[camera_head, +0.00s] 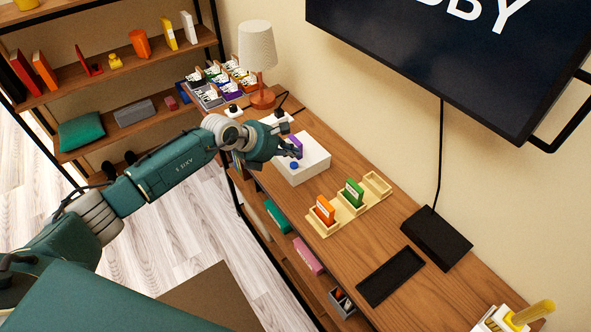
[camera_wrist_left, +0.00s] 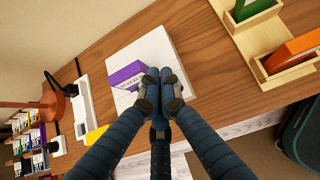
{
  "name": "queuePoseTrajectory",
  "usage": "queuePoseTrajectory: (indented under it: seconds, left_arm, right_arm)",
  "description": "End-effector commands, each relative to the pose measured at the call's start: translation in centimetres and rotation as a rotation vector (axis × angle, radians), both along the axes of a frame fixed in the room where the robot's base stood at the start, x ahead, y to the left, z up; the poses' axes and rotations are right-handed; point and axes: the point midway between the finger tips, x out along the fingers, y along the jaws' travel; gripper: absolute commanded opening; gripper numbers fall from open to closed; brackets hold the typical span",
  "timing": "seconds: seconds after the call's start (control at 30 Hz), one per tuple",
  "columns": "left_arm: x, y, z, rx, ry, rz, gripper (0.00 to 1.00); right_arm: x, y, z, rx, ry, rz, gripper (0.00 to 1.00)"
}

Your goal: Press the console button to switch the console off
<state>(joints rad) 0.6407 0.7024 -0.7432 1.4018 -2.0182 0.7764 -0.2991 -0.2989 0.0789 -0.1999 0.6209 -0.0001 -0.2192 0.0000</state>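The console is a white box (camera_head: 313,158) on the wooden counter, with a purple cartridge (camera_head: 296,144) standing in its top and a blue button (camera_head: 294,165) near its front. My left gripper (camera_head: 298,153) is at the console's left side, close to the cartridge and button. In the left wrist view its fingers (camera_wrist_left: 157,80) are drawn together over the white console (camera_wrist_left: 168,48), beside the purple cartridge (camera_wrist_left: 127,76). The button is not visible there, and I cannot tell whether the fingers touch anything. My right gripper is in neither view.
A wall screen (camera_head: 440,50) shows part of a word ending in "BBY". A wooden holder (camera_head: 377,184) carries orange (camera_head: 324,210) and green (camera_head: 353,193) cartridges. A black tray (camera_head: 390,276) and black box (camera_head: 436,238) lie nearer right. A lamp (camera_head: 257,50) stands behind.

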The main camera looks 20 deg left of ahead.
Motion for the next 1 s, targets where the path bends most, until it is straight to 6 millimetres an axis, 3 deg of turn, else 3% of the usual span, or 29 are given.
queuePoseTrajectory:
  seconds: [0.03, 0.2, 1.0]
  left_arm:
    - [0.02, 0.01, -1.19, 0.0, 0.0, 0.0, 0.0]
    - [0.05, 0.02, -2.1, -0.001, -0.001, 0.0, 0.0]
    - [0.03, 0.0, -2.04, -0.001, -0.001, 0.0, 0.0]
  right_arm:
    - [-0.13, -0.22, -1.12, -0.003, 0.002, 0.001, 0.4]
    - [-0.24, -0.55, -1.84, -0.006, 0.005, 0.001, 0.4]
    - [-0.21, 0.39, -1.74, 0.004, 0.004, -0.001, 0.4]
